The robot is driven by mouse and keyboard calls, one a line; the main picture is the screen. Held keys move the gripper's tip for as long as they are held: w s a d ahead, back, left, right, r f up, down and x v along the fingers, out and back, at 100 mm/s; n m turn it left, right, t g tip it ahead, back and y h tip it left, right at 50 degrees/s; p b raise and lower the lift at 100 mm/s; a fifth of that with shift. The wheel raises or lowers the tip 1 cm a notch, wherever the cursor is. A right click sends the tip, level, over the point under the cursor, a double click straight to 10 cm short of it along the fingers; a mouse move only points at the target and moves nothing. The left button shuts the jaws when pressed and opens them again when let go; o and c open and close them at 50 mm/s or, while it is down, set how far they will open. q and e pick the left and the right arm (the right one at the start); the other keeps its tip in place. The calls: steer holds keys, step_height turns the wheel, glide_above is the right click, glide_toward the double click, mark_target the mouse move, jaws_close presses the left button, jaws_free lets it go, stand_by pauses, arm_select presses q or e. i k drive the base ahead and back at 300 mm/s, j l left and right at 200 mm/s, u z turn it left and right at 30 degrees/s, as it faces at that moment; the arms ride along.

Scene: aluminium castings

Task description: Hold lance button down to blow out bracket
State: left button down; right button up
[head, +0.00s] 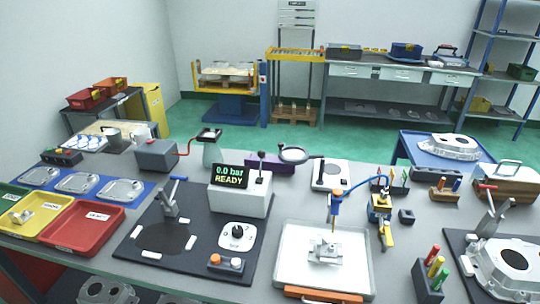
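A small silver bracket (325,250) sits in a shallow white tray (290,268) at the front centre of the bench. A blue lance (336,207) stands over it, with a thin orange-tan nozzle pointing down at the bracket. I cannot tell whether the tip touches the bracket. A blue hose curves from the lance up to the right. Neither of my grippers is in view, and nothing is seen holding the lance.
A yellow-and-blue tool (380,218) stands right of the tray. A display (230,176) reads "0.0 bar READY". An orange-and-grey button box (226,264) lies left of the tray. Red (88,226) and yellow bins are at left. Large castings (500,262) are at right.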

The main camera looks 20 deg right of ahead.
mark_target(336, 192)
steer(key=l+z, duration=0.1)
steer(key=z, duration=0.95)
